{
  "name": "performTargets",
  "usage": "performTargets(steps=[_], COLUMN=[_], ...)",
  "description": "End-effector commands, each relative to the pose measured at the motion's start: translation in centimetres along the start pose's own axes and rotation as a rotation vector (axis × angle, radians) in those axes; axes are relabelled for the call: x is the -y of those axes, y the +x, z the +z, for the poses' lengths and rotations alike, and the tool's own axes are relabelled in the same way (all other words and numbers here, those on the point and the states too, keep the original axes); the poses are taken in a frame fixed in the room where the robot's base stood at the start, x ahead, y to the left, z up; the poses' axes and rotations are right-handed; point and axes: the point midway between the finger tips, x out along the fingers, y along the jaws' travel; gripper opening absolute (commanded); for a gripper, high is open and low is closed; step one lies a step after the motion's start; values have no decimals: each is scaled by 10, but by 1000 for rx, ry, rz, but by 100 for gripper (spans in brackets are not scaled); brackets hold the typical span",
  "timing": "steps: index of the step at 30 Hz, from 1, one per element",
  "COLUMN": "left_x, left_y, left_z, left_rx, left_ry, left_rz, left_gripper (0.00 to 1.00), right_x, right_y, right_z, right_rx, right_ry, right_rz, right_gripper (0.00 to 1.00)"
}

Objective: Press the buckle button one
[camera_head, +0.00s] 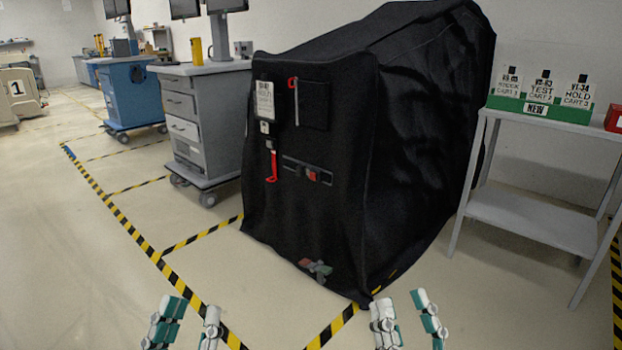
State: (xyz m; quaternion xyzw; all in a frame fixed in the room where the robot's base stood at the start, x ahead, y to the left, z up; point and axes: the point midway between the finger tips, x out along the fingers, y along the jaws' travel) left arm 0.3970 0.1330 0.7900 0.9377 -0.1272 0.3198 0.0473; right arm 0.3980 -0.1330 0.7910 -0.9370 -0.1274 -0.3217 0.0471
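A large cart under a black cover (335,130) stands in the middle of the head view. On its front is a horizontal strap with a buckle, whose small red button (312,175) shows at mid-height. A red strap (272,166) hangs left of the buckle, and a white tag (265,100) sits above it. A red zip pull (293,100) is at the upper front. My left gripper (186,325) is open and empty at the bottom edge, low and left of the cart. My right gripper (408,318) is open and empty at the bottom, right of the cart's front corner. Both are well apart from the buckle.
A grey side table (535,215) on the right carries a green holder (540,108) with several tags, and a red box (614,118). A grey drawer cart (205,125) and a blue cart (128,95) stand at the left.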

Motion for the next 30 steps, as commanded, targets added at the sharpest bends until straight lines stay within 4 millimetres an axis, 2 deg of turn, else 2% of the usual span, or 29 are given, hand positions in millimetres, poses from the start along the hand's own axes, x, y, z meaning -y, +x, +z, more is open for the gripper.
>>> performTargets(steps=[1, 9, 30], left_x=[0, 0, 0], left_y=[0, 0, 2], left_z=[0, 0, -2], left_rx=[0, 0, -7], left_ry=[0, 0, 2], left_rz=[0, 0, 2], left_gripper=[40, 40, 40], right_x=[0, 0, 0], right_y=[-1, -2, 2], right_z=[1, 2, -2], right_rx=[3, 8, -8], right_ry=[1, 2, -2], right_rz=[1, 2, -1], right_gripper=[36, 1, 0])
